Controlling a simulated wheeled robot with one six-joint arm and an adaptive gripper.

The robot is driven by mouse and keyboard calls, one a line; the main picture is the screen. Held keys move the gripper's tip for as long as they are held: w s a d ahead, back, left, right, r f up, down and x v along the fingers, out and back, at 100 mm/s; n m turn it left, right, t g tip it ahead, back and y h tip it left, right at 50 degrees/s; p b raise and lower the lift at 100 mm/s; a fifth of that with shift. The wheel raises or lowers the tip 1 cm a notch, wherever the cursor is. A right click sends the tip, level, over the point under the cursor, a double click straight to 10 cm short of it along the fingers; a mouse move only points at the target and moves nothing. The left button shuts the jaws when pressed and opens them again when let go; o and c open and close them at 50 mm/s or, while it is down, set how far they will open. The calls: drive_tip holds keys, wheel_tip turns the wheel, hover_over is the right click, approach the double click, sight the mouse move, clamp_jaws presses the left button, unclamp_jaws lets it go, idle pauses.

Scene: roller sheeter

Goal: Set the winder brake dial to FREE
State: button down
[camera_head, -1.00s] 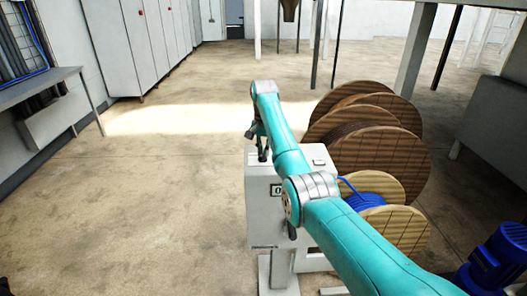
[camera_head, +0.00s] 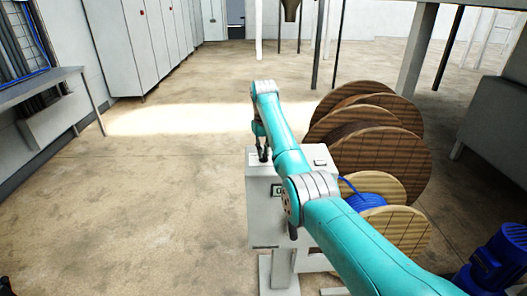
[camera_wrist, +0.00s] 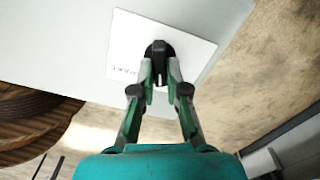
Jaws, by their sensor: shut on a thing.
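The winder brake dial (camera_wrist: 160,47) is a black knob on a white label plate (camera_wrist: 195,50) in the wrist view. My gripper (camera_wrist: 160,72) is shut on the dial, with one finger on each side of it. In the head view my gripper (camera_head: 263,150) reaches down to the top of the light grey cabinet (camera_head: 262,222); the dial itself is mostly hidden there by the fingers and arm.
Large wooden reels (camera_head: 385,155) and a small reel of blue cable (camera_head: 368,200) stand right of the cabinet. A blue motor (camera_head: 500,260) is at lower right. A bench (camera_head: 40,90) and tall grey lockers (camera_head: 140,45) line the left. The floor between is clear.

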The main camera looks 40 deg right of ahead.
drive_tip(key=shift+n, duration=1.2)
drive_tip(key=c, duration=1.2)
unclamp_jaws()
drive_tip(key=shift+r, duration=3.75)
